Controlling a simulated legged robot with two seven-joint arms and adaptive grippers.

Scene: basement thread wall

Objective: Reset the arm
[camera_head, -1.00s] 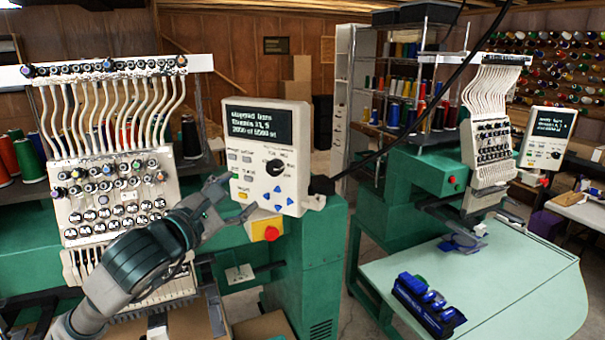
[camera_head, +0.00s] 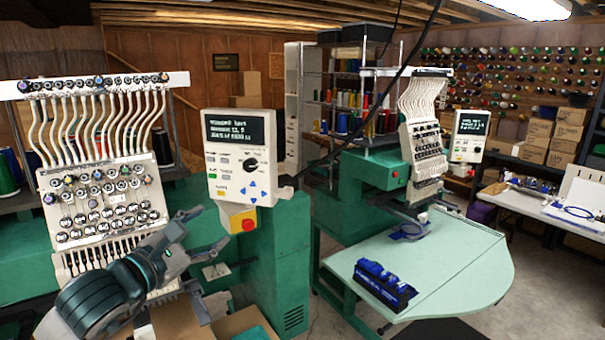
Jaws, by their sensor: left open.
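My left arm comes in from the lower left. My left gripper (camera_head: 209,229) is open and empty, with its two fingers spread apart. It is in front of the left embroidery machine, just left of and below the lower left corner of the white control panel (camera_head: 241,158). The panel has a dark screen, a black dial and blue arrow buttons. A yellow box with a red button (camera_head: 249,225) is just right of the gripper. No right gripper shows.
The left machine's needle head (camera_head: 104,200) stands behind my arm. Open cardboard boxes (camera_head: 243,322) are below it. A pale green table (camera_head: 450,275) with a blue tool holder (camera_head: 383,284) is at right, before a second machine (camera_head: 372,187). Floor at far right is clear.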

